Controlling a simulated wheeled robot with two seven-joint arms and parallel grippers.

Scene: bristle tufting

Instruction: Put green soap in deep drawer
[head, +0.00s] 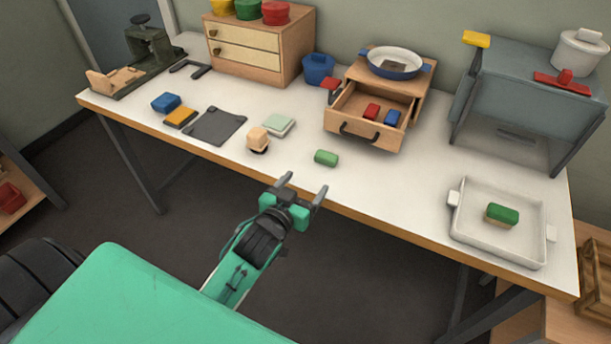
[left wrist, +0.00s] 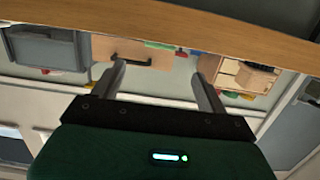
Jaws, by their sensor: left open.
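The green soap (head: 326,158) is a small green block lying on the white table near its front edge. The wooden drawer (head: 366,130) behind it, to the right, is pulled open, with a red block (head: 371,111) and a blue block (head: 392,117) inside. My left gripper (head: 304,184) is open and empty, in front of the table edge, nearer than the soap and left of it. The left wrist view is upside down and shows the open fingers (left wrist: 158,68), the drawer front (left wrist: 130,52) and a partly hidden green thing. My right gripper is not in view.
A white tray (head: 475,241) at the right holds a green-and-brown sponge (head: 502,214). A beige-topped stamp-like thing (head: 257,138) and a pale green pad (head: 280,125) lie left of the soap. A blue-rimmed pan (head: 393,62) sits on the drawer unit.

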